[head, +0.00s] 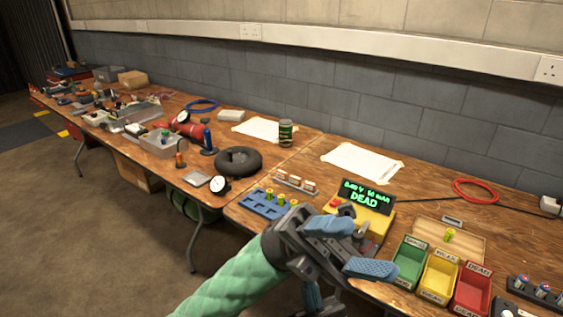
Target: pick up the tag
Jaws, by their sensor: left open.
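No single thing is clearly readable as the tag. A grey holder (283,180) with several small white and orange pieces, possibly tags, stands on the table behind the blue rack. My left gripper (362,246) is open, with blue finger pads spread apart and nothing visible between them. It is in front of the yellow tester (372,222), whose display reads DEAD, and hides part of its lower front. The holder is to the left of and beyond the gripper, apart from it. My right gripper is not in view.
Right of my gripper are green (409,262), yellow (438,276) and red (472,290) bins, with a wooden tray (470,244) behind. A blue rack (262,206) holds several yellow-green cells. White paper (362,162) lies behind. The left table (190,105) is cluttered.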

